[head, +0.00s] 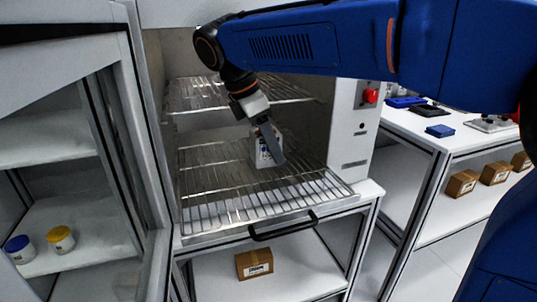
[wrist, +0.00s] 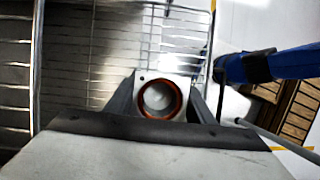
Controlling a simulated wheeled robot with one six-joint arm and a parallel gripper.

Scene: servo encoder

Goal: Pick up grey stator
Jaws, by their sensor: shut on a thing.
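The grey stator (head: 262,151) is a light grey block at the lower wire rack of the open oven-like cabinet in the head view. In the wrist view the stator (wrist: 160,78) shows as a square end face with a round bore and a copper-coloured ring. My gripper (head: 270,141) reaches into the cabinet from above, and its fingers (wrist: 161,101) are shut on the stator, one on each side. I cannot tell whether the stator still touches the rack, as the finger hides part of it.
The lower wire rack (head: 215,205) is pulled partly forward, with the upper rack (head: 190,95) above it. The cabinet side panel with a red knob (head: 370,95) stands close on the right. The open door frame (head: 140,130) is on the left. A cardboard box (head: 254,263) sits on the shelf below.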

